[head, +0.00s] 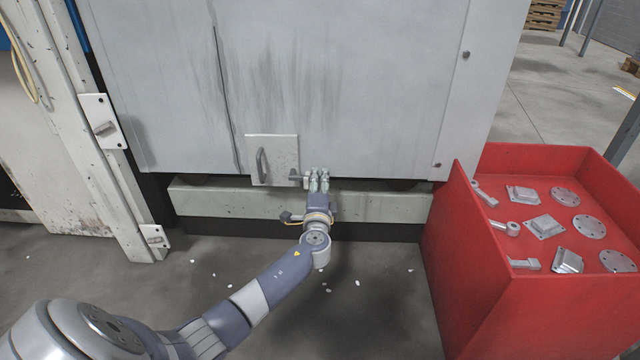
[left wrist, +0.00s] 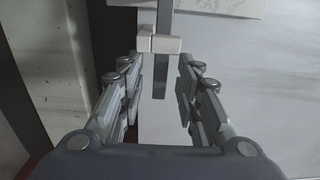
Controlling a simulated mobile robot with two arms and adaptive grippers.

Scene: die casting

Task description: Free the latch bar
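The latch bar (left wrist: 160,83) is a dark grey strip running through a pale bracket (left wrist: 159,44) in the left wrist view. In the head view only a short dark piece of the latch bar (head: 295,175) shows, at the right edge of a small pale hatch plate (head: 285,147) low on the big grey cabinet. My left gripper (head: 319,174) is at the cabinet's lower edge, just right of that piece. In the left wrist view its fingers (left wrist: 157,68) are apart, one on each side of the bar's end, with no visible contact. My right gripper is out of view.
The hatch plate has a grey handle (head: 261,164). A ledge (head: 385,205) runs below the cabinet (head: 370,90). A red bin (head: 520,310) with several metal castings stands at the right. A white post (head: 85,115) with hinge plates stands at the left. Small pale bits lie on the floor.

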